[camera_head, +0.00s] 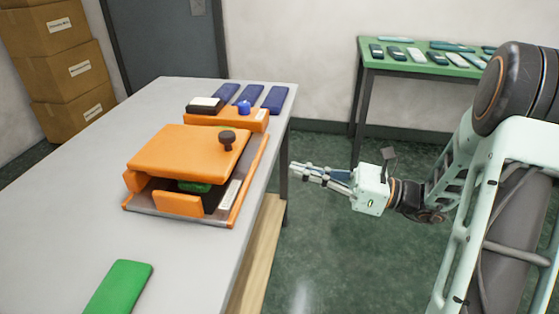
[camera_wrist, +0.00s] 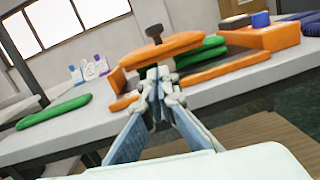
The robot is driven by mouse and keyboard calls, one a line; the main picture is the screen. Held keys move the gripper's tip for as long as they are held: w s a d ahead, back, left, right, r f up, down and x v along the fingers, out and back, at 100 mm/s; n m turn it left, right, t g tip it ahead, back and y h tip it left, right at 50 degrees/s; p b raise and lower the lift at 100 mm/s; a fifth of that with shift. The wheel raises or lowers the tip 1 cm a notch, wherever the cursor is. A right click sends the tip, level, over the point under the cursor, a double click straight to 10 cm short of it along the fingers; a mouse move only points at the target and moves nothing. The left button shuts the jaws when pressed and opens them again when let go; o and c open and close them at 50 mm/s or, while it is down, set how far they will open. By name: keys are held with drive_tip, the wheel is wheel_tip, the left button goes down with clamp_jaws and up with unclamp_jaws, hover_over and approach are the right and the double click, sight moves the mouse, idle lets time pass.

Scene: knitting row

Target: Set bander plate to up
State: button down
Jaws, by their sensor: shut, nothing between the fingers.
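The bander's orange plate (camera_head: 180,150) lies flat over its base on the grey table, with a gap beneath it. A dark knob (camera_head: 227,138) stands on the plate's right part. In the wrist view the plate (camera_wrist: 185,43) and its knob (camera_wrist: 154,31) are ahead of my gripper. Green items (camera_head: 195,187) show in the gap under the plate. My gripper (camera_head: 294,170) is shut and empty, off the table's right edge, right of the bander and apart from it. In the wrist view my fingertips (camera_wrist: 158,82) cover part of the bander's front.
An orange box (camera_head: 212,118) with a blue knob and a black-and-white block is behind the bander; blue pads (camera_head: 275,99) lie beyond. A green pad (camera_head: 120,285) lies at the near table end. A green table (camera_head: 400,66) stands at the back right. Floor around my gripper is clear.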

drive_tip(key=b, duration=0.2)
approach(231, 144)
drive_tip(key=a+f, duration=0.2)
drive_tip(key=a, duration=0.1)
drive_tip(key=shift+w+a+f, duration=0.15)
drive_tip(key=shift+f, duration=0.1)
drive_tip(key=shift+w+a+r, duration=0.25)
drive_tip(key=shift+a+r, duration=0.5)
drive_tip(key=shift+r, duration=0.3)
drive_tip(key=shift+w+a+r, duration=0.2)
drive_tip(key=shift+a+r, duration=0.2)
drive_tip(key=shift+r, duration=0.2)
drive_tip(key=shift+r, duration=0.15)
